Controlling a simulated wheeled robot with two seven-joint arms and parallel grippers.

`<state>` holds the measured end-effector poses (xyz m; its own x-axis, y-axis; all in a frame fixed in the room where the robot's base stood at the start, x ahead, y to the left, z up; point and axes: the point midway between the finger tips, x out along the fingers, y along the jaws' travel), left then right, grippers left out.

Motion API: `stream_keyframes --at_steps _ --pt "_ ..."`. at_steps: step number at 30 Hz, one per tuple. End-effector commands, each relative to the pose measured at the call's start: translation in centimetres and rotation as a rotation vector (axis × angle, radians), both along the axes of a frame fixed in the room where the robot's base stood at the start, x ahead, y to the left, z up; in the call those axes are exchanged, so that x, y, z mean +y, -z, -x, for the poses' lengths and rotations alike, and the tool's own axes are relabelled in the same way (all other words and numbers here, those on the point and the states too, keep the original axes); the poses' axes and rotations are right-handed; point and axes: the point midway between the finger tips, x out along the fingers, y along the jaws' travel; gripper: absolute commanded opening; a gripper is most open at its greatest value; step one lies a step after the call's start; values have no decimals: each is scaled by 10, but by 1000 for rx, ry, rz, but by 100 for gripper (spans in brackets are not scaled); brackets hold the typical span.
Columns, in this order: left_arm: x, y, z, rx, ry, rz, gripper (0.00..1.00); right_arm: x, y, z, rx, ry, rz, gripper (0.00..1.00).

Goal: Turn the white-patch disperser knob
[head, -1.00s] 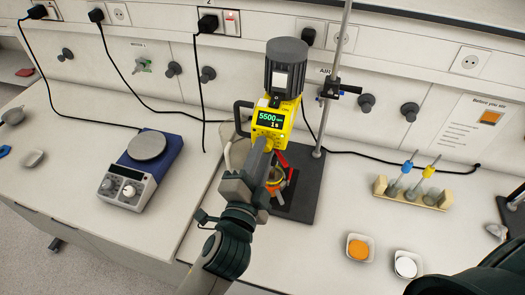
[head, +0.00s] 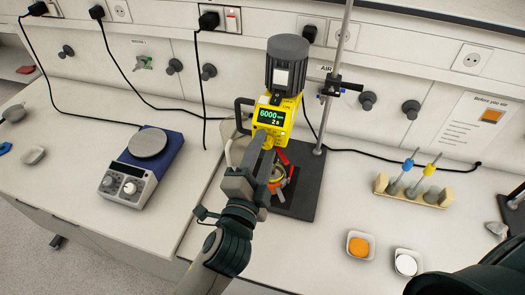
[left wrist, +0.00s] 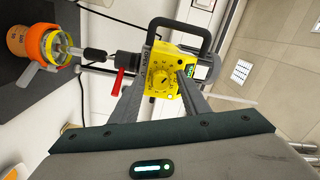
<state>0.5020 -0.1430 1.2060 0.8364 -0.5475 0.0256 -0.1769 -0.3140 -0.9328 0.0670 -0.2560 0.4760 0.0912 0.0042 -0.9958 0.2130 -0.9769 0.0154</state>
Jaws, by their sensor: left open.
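The disperser has a dark motor (head: 287,62) with a white patch (head: 281,78) and a yellow control head (head: 285,112). Its green display (head: 271,117) reads 6000 and 2 s. In the left wrist view the knob (left wrist: 161,81) is a yellow dial with dark markings on the yellow face. My left gripper (head: 266,152) is just below the display, in front of the head. In the left wrist view its open fingers (left wrist: 160,92) lie on either side of the knob; I cannot tell whether they touch it. My right gripper is not in view.
An orange-collared vessel (left wrist: 32,46) sits under the disperser, with a red lever (left wrist: 118,82) close by. A blue hotplate (head: 148,150) stands left. A tube rack (head: 410,192) and two small dishes, orange (head: 359,247) and white (head: 406,264), stand right. A metal rod rises behind.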

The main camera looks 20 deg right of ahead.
Motion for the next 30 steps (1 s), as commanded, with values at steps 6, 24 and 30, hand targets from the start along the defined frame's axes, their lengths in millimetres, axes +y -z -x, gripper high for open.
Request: stream_keyframes --at_steps 6,24,30 --pt "3 1 5 1 0 1 42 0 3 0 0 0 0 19" --pt "56 8 86 3 1 1 42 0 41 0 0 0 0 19" --pt "74 2 114 4 0 -2 42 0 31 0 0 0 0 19"
